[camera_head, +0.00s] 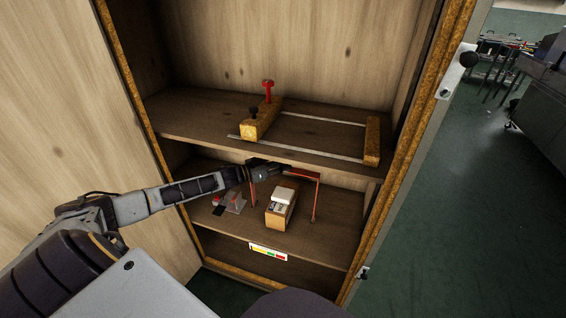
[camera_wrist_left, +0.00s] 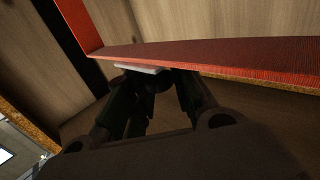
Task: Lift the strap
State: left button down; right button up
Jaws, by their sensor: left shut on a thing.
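The strap (camera_head: 304,175) is a narrow orange-red band on the lower shelf inside the wooden cabinet. In the head view it forms an upright arch, with a flat top and legs going down to the shelf at left and right. My left gripper (camera_head: 279,170) reaches in from the left and is shut on the top of the strap. In the left wrist view the red strap (camera_wrist_left: 235,55) runs across the picture, and the fingers (camera_wrist_left: 152,76) meet it from below, with a small pale piece between them. My right gripper is not in view.
Under the strap stands a small wooden box (camera_head: 276,217) with white items. A small grey and red object (camera_head: 231,203) lies left of it. The upper shelf (camera_head: 205,120) hangs close above my gripper and bears a wooden clamp-like frame (camera_head: 372,141). The cabinet's side walls bound the space.

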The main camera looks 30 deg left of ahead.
pick_arm(q)
jog(key=shift+r, duration=0.45)
jog(key=c, duration=1.3)
grip_release()
jog(key=shift+o, duration=0.2)
jog(key=shift+f, duration=0.1)
jog(key=shift+s+a, duration=0.1)
jog(key=shift+s+a+f, duration=0.1)
jog(key=shift+s+a, duration=0.2)
jog(key=shift+s, duration=0.2)
jog(key=v, duration=1)
jog(key=shift+s, duration=0.2)
jog(key=shift+a, duration=0.1)
